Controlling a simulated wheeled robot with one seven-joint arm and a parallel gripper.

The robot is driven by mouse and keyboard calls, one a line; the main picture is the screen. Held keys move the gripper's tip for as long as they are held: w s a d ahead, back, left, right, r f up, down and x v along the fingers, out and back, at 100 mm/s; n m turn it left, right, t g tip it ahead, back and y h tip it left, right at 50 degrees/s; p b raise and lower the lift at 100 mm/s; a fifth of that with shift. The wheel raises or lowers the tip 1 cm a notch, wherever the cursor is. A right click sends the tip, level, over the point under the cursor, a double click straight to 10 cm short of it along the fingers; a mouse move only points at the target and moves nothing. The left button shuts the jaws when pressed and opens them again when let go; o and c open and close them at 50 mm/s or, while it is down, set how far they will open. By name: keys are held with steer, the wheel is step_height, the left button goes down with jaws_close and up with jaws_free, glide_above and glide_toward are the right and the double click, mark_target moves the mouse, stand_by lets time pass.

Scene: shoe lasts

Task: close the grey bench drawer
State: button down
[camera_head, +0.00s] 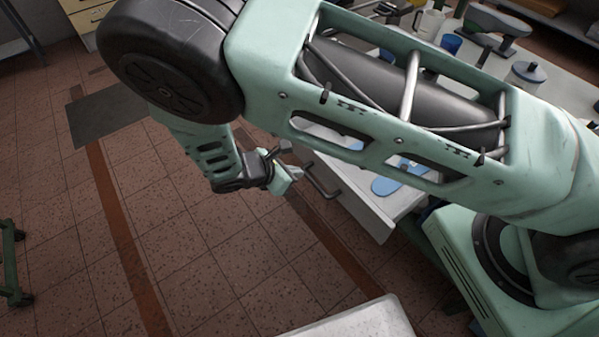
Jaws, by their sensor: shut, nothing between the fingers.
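The grey bench drawer (360,219) stands open, pulled out from under the bench at the middle right. Its dark bar handle (322,181) is on the front face. Blue flat pieces (385,186) lie inside, and much of the drawer is hidden behind my arm. My gripper (292,174) is just left of the drawer front, near the handle. It is shut and empty. I cannot tell whether it touches the drawer.
The bench top (480,58) at the upper right carries a blue cup (451,43), a pale mug (429,24) and a blue-lidded pot (529,73). A dark mat (105,115) lies on the tiled floor. A pale surface (365,322) is at the bottom. The floor left of the drawer is clear.

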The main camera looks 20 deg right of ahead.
mark_target(322, 173)
steer(key=p+x, duration=0.2)
steer(key=x, duration=0.6)
steer(key=shift+d+f, duration=0.25)
steer(key=shift+d, duration=0.1)
